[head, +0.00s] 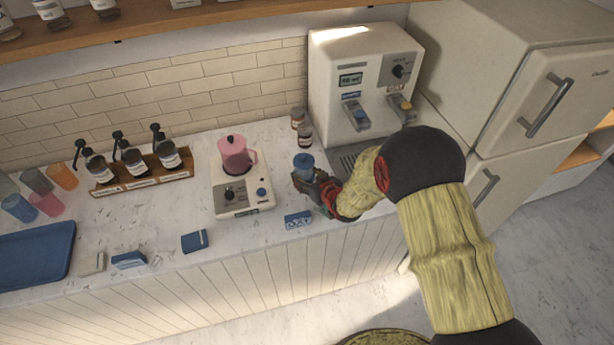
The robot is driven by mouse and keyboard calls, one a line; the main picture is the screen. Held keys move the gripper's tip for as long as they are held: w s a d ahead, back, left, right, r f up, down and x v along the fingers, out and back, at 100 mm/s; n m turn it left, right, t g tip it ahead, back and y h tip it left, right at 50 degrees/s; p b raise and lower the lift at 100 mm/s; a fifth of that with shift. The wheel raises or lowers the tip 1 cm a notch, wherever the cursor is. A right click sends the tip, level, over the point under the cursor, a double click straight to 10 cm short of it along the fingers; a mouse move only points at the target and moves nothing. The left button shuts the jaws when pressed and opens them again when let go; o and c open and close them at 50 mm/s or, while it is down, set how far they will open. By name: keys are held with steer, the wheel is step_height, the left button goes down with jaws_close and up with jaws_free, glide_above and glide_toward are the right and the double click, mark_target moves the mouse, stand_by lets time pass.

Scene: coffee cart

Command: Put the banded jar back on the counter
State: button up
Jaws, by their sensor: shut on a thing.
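My gripper (308,182) is shut on a small blue-topped jar (304,162) at the front middle of the counter (283,196). The jar's lower part is hidden by the fingers, so I cannot make out a band on it. It is upright or nearly so. I cannot tell whether its base touches the counter. Two small dark jars with lids, a rear one (298,118) and a nearer one (306,136), stand behind it by the dispenser.
A white dispenser (345,75) stands behind my arm. A blender base with a pink jug (235,155) is left of the gripper. A blue card-like block (298,220) lies in front. Pump bottles in a wooden rack (140,180) and a blue tray (35,262) are farther left.

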steer(key=shift+r, duration=0.15)
steer(key=o, duration=1.6)
steer(key=shift+o, duration=0.2)
steer(key=shift+s+r, duration=0.1)
steer(key=p+v, duration=0.1)
steer(key=v, duration=1.1)
